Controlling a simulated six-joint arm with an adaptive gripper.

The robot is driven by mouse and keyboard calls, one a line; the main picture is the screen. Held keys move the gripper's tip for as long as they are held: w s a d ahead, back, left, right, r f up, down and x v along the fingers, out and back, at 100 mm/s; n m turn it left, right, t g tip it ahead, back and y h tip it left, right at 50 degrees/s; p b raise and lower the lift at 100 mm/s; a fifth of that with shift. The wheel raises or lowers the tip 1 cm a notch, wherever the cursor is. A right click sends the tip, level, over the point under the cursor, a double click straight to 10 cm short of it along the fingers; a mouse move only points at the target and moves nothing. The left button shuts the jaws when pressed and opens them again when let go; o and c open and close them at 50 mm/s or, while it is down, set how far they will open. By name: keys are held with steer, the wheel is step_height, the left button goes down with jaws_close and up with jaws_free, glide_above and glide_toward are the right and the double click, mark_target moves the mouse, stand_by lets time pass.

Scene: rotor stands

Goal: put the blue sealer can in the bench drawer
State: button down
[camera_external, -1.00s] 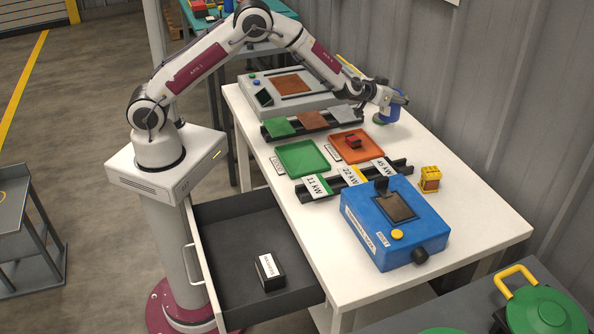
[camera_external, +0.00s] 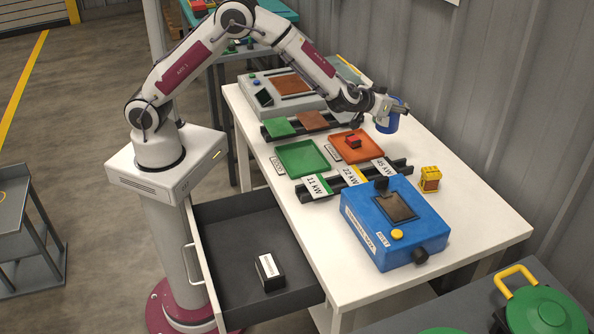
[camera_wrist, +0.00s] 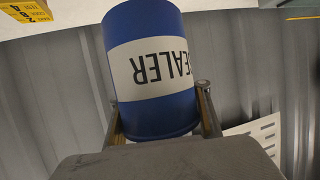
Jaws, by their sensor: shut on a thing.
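The blue sealer can (camera_external: 388,123) is held in my gripper (camera_external: 394,106) above the right back part of the white bench. In the wrist view the can (camera_wrist: 155,110) shows a white band with upside-down "SEALER" lettering, and my gripper's fingers (camera_wrist: 160,112) press on its two sides. The bench drawer (camera_external: 235,235) is pulled open at the front left of the bench. A small black box (camera_external: 269,272) with a white label lies inside it. The rest of the drawer floor is bare.
A grey wall runs behind.

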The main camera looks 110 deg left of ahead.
steer(key=n+g, duration=0.1)
glide_toward(379, 127)
steer(key=w+a, duration=0.2)
steer(key=w, duration=0.4)
steer(key=s+d+f+n+g+y, duration=0.1)
steer(key=s+d, duration=0.6)
steer(key=d, duration=0.4)
steer(key=s+d+r+n+g, duration=0.1)
steer(key=s+d, duration=0.4)
steer(key=s, duration=0.6)
steer(key=s+d+r+n+g, duration=0.1)
steer(key=s+d, duration=0.5)
steer(key=s, duration=0.5)
step_height(379, 127, down, 17)
steer(key=shift+a+f+y, duration=0.15)
steer(key=shift+a+y, duration=0.05)
steer(key=shift+y, duration=0.1)
steer(key=shift+w+f, duration=0.1)
steer(key=shift+f, duration=6.8)
